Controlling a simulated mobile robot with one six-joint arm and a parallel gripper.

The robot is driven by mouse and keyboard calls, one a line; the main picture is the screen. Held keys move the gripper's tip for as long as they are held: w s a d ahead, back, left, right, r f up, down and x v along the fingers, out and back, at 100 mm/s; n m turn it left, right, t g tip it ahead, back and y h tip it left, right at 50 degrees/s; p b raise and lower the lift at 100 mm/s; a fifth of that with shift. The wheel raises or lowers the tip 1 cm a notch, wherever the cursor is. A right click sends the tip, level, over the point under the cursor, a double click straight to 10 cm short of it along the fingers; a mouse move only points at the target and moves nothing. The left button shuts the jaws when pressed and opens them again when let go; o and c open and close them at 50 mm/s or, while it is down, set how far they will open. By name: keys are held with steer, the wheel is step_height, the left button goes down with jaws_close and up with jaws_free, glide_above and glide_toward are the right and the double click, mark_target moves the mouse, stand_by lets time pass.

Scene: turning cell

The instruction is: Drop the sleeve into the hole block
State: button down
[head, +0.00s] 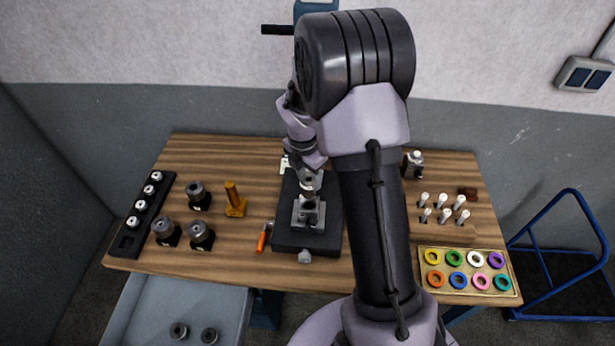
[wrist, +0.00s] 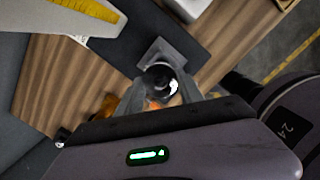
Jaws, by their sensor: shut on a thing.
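My gripper (head: 309,184) points down over the dark fixture in the middle of the table. It is shut on a small round metallic piece, taken to be the sleeve, whose end shows between the fingers in the wrist view (wrist: 161,80). A grey metal block (head: 309,213), taken to be the hole block, stands on the dark base (head: 290,240) just below the gripper. Its top also shows past the fingertips in the wrist view (wrist: 157,50). The sleeve hides the hole, so I cannot tell whether they touch.
An orange-handled tool (head: 263,238) lies left of the base, near a brass-coloured stand (head: 235,203). Several dark holders (head: 199,235) and a black rack (head: 128,243) stand further left. White-topped pegs (head: 440,201) and a tray of coloured rings (head: 467,293) are at right.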

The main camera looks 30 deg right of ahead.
mark_target(308, 197)
steer(key=shift+d+f+b, duration=0.1)
steer(key=shift+f+b, duration=0.25)
steer(key=shift+f, duration=0.3)
steer(key=shift+a+f+b, duration=0.2)
steer(key=shift+f+b, duration=0.75)
steer(key=shift+f, duration=0.05)
steer(key=shift+d+f+b, duration=0.1)
steer(key=shift+f+b, duration=0.55)
steer(key=shift+f, duration=0.1)
steer(key=shift+f+b, duration=0.5)
steer(key=shift+f, duration=0.55)
steer(key=shift+f, duration=0.2)
steer(key=shift+f, duration=0.4)
steer(key=shift+f+b, duration=0.5)
steer(key=shift+f, duration=0.15)
steer(key=c, duration=0.7)
jaws_free()
